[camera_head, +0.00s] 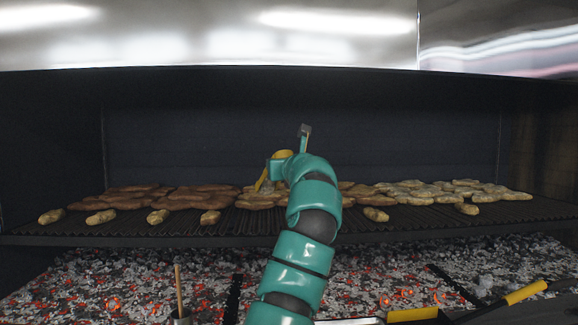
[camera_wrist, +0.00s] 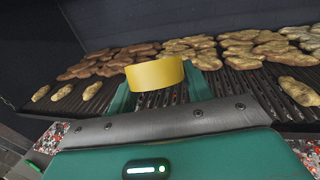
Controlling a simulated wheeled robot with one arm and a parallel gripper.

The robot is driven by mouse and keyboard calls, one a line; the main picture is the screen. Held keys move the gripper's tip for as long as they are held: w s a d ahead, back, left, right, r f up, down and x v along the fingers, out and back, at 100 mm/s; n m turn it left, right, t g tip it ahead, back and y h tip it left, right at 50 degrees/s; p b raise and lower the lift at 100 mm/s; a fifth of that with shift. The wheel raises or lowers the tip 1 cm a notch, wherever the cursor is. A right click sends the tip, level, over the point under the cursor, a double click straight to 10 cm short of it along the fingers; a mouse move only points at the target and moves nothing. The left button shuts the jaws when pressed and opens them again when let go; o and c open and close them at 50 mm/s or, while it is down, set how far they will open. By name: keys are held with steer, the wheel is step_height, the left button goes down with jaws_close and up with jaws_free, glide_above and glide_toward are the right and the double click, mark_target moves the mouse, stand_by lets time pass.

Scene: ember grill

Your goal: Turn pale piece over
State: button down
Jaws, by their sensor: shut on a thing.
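Pale, elongated pieces lie on the dark grill grate (camera_head: 400,228). Several sit apart along its front, including one pale piece (camera_head: 376,214) right of my arm and another (camera_head: 210,217) left of it. I cannot tell which single piece is meant. My gripper (camera_wrist: 160,88) is over the grate, its two teal fingers shut on a yellow handle-like thing (camera_wrist: 154,74). The yellow thing also shows in the head view (camera_head: 282,154); its far end is hidden. A pale piece (camera_wrist: 299,91) lies at the right in the wrist view, apart from the fingers.
Browned pieces (camera_head: 195,200) crowd the left of the grate and paler ones (camera_head: 440,190) the right. Glowing coals (camera_head: 130,285) lie below. A yellow-handled tool (camera_head: 525,292) lies at the lower right, and a wooden handle (camera_head: 179,290) stands at the lower left. A dark wall closes the back.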

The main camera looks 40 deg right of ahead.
steer(key=shift+a+m+h, duration=0.1)
steer(key=shift+m+h, duration=0.2)
step_height(320, 180, down, 7)
steer(key=w+b, duration=0.1)
steer(key=b, duration=0.5)
steer(key=shift+w+d, duration=0.15)
steer(key=shift+d, duration=0.15)
steer(key=c, duration=1.1)
jaws_free()
steer(key=shift+c, duration=0.2)
steer(key=shift+a, duration=0.1)
steer(key=shift+c, duration=0.2)
